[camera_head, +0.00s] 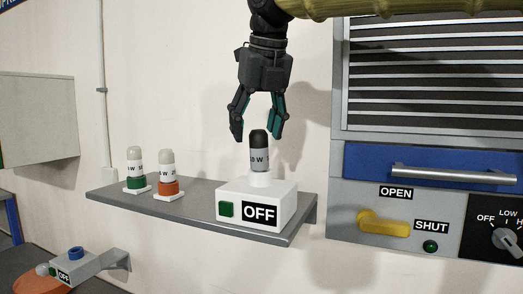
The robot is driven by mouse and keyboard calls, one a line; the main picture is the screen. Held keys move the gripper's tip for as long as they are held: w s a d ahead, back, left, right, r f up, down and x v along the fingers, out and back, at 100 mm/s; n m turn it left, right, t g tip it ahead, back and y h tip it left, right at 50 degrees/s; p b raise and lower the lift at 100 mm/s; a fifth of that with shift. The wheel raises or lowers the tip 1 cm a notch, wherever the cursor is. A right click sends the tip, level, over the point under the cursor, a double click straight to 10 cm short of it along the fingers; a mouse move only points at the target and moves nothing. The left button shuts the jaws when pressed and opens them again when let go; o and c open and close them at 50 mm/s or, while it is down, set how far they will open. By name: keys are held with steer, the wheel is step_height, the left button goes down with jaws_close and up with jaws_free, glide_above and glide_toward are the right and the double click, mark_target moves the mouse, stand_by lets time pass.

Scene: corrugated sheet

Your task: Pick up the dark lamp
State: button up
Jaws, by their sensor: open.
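The dark lamp (259,151) has a black top and a grey labelled body. It stands upright in the white socket of a white box (285,201) marked OFF, which has a green button (226,209). The box sits on the right part of a grey wall shelf (200,211). My gripper (257,137) points down over the lamp with its fingers open. The fingertips are to either side of the lamp's dark top, and no contact is clear. Nothing is held.
A panel with louvres, a blue drawer (375,164) and a yellow handle (383,224) is at the right. A smaller OFF box (85,264) is lower left.

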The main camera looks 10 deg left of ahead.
mark_target(258, 152)
steer(key=w+f+p, duration=0.1)
steer(key=w+f, duration=0.1)
steer(key=w+f+p, duration=0.1)
steer(key=w+f, duration=0.2)
steer(key=w, duration=0.1)
steer(key=shift+w+a+f+p, duration=0.25)
steer(key=shift+f+p, duration=0.15)
steer(key=shift+s+a+f, duration=0.1)
steer(key=shift+s+f, duration=0.05)
steer(key=shift+s, duration=0.15)
steer(key=s, duration=0.3)
steer(key=shift+r, duration=0.35)
steer(key=w, duration=0.1)
steer(key=w+f, duration=0.1)
steer(key=w, duration=0.1)
steer(key=shift+f, duration=0.15)
steer(key=c, duration=0.8)
steer(key=shift+s+a, duration=0.15)
steer(key=shift+s, duration=0.1)
steer(key=c, duration=0.3)
steer(key=shift+s+r, duration=0.2)
steer(key=shift+s, duration=0.15)
steer(key=shift+w, duration=0.15)
